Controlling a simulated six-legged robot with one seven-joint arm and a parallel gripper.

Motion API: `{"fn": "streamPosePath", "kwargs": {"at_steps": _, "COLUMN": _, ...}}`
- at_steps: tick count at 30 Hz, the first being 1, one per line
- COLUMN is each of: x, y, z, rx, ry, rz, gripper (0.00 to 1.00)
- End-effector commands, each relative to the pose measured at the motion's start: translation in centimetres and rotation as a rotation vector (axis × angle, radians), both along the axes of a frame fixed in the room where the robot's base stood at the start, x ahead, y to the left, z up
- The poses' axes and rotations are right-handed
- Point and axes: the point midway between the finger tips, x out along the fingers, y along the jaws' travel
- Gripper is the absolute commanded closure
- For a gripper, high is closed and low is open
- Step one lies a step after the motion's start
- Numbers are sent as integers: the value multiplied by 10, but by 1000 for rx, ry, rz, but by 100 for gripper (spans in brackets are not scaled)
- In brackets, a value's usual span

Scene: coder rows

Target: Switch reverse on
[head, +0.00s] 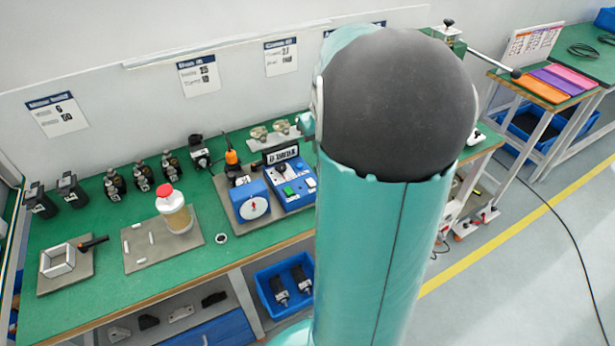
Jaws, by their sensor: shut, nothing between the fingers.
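A blue control box (293,199) sits on a grey plate on the green bench, just left of my arm. Its sloped face carries a green button (287,191), a white part (311,183) and small dark parts, with a dark labelled panel (281,154) behind. A blue unit with a white dial and red pointer (254,207) stands left of it. The word reverse cannot be read anywhere, so I cannot tell which control it is or its position. My large teal arm link fills the middle and hides the bench right of the box. My gripper is not in view.
The green bench (100,274) holds a white jar with a red lid (173,208), an orange-topped tool (231,157), a square frame (57,260) and several dark fittings. A blue bin (267,297) is below. Grey floor (520,270) is open at right, crossed by a black cable.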

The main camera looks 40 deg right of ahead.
Motion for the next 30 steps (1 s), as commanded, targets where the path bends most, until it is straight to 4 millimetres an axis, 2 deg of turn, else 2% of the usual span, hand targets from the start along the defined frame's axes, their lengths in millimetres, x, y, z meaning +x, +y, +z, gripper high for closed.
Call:
{"fn": "streamPosePath", "kwargs": {"at_steps": 13, "x": -3, "y": -5, "z": -2, "rx": 2, "ry": 1, "rz": -10, "gripper": 100}}
{"fn": "streamPosePath", "kwargs": {"at_steps": 17, "x": -2, "y": -6, "z": -9, "rx": 2, "ry": 1, "rz": -10, "gripper": 100}}
{"fn": "streamPosePath", "kwargs": {"at_steps": 20, "x": 1, "y": -6, "z": -22, "rx": 4, "ry": 4, "rz": -9, "gripper": 100}}
{"fn": "streamPosePath", "kwargs": {"at_steps": 30, "x": 17, "y": -10, "z": -87, "rx": 6, "ry": 3, "rz": -5, "gripper": 100}}
